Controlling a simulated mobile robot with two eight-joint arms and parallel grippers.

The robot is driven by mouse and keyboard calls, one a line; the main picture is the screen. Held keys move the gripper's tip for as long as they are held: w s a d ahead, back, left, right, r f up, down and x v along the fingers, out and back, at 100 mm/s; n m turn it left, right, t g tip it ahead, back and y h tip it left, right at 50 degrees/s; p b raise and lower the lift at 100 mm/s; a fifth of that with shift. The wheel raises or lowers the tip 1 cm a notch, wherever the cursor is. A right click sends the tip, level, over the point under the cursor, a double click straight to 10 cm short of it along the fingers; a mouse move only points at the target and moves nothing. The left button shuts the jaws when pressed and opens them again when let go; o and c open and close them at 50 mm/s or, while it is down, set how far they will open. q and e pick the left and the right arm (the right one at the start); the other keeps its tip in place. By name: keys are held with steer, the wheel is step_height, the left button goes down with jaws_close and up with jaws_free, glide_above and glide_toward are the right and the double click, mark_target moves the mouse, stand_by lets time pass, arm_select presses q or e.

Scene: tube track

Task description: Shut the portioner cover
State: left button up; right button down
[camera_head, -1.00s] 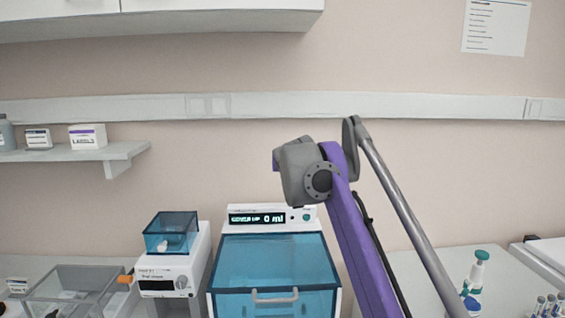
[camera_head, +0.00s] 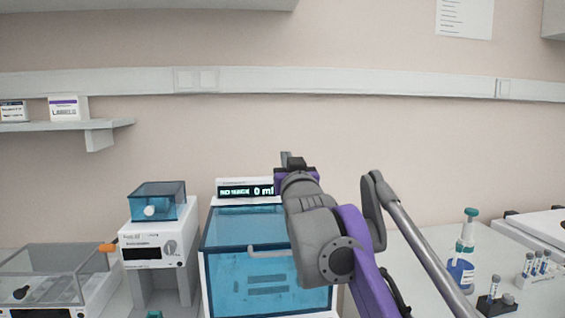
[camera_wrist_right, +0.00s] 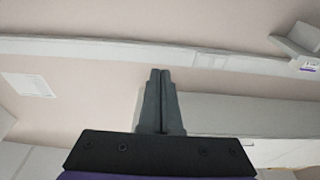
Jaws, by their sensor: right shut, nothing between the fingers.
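The portioner (camera_head: 207,292) is a white machine with a see-through blue cover (camera_head: 235,275) and a display (camera_head: 245,190) along its back. The cover appears down, with its front face upright and dark slots showing through it. Its pale handle (camera_head: 266,251) runs along the upper front edge; my right arm hides the handle's right end. The display seems to read "NO RACK 0 ml". My right gripper (camera_head: 287,157) is shut and empty, above the back of the portioner and apart from the cover. Its closed fingers (camera_wrist_right: 160,78) show in the right wrist view. My left gripper is out of view.
A white device with a small blue lid (camera_head: 158,200) stands left of the portioner. A clear-lidded box (camera_head: 55,268) is at far left. A blue-labelled bottle (camera_head: 462,268) and tube racks (camera_head: 538,272) stand at right. A wall shelf (camera_head: 98,131) is at upper left.

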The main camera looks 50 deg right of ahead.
arm_select(q)
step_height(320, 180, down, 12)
steer(key=b, duration=0.9)
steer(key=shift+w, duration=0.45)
arm_select(e)
steer(key=s+a+f+t+h, duration=0.2)
steer(key=f, duration=0.8)
steer(key=s+a+f+t+h, duration=0.2)
steer(key=s+f+t, duration=0.1)
steer(key=f, duration=0.8)
steer(key=shift+s+a, duration=0.35)
steer(key=shift+a, duration=0.05)
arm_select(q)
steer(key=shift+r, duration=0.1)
arm_select(e)
step_height(320, 180, up, 5)
steer(key=p, duration=0.4)
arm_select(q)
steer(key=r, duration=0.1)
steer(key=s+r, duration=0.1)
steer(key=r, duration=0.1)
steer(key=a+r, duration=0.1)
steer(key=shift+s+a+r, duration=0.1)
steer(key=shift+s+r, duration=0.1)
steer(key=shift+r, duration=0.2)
arm_select(e)
steer(key=f+v, duration=0.1)
steer(key=v, duration=1)
steer(key=shift+w+d, duration=0.25)
